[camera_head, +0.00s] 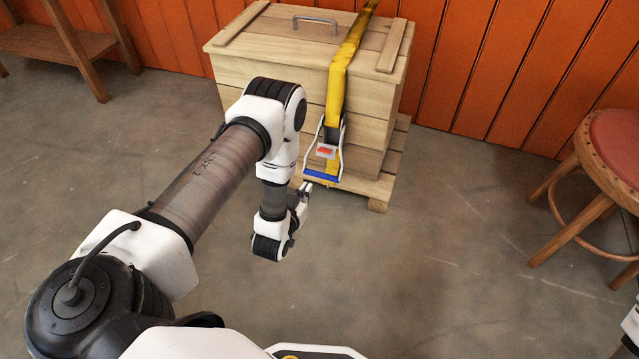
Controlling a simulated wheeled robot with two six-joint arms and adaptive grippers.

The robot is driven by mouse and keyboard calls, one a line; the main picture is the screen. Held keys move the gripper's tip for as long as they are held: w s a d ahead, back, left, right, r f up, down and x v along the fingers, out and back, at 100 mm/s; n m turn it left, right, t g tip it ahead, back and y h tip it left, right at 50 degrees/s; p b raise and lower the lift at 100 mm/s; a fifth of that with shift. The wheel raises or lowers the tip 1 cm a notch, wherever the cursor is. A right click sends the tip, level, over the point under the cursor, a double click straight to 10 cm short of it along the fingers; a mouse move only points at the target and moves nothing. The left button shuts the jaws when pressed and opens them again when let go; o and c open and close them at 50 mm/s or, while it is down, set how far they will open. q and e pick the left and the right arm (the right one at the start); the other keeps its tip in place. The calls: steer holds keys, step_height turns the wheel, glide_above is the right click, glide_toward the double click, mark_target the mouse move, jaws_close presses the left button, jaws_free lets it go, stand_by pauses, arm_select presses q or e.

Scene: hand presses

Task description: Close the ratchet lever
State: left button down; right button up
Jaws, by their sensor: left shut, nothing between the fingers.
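The ratchet lever (323,176) has a grey metal frame with a blue crossbar at its lower end. It hangs down and stands out from the front of a wooden crate (275,100). A red and white part (326,151) sits in the middle of the ratchet. A yellow strap (340,72) runs over the lid and down the front to the ratchet. My left gripper (306,187) is shut and empty, just left of the blue crossbar's left end. Whether they touch I cannot tell. My right gripper is not in view; only a sliver of white shows at the lower right edge.
The crate stands on a wooden pallet (378,192) in front of an orange plank wall (480,70). A round red stool (615,140) is at the right. A wooden table (60,42) is at the upper left. The floor between the crate and the stool is clear.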

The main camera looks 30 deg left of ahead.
arm_select(q)
steer(key=f+b+x, duration=0.2)
steer(key=b+x, duration=0.4)
steer(key=x, duration=0.5)
steer(key=shift+s+f, duration=0.25)
steer(key=shift+f, duration=0.1)
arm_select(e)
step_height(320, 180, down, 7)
arm_select(q)
steer(key=shift+d, duration=0.1)
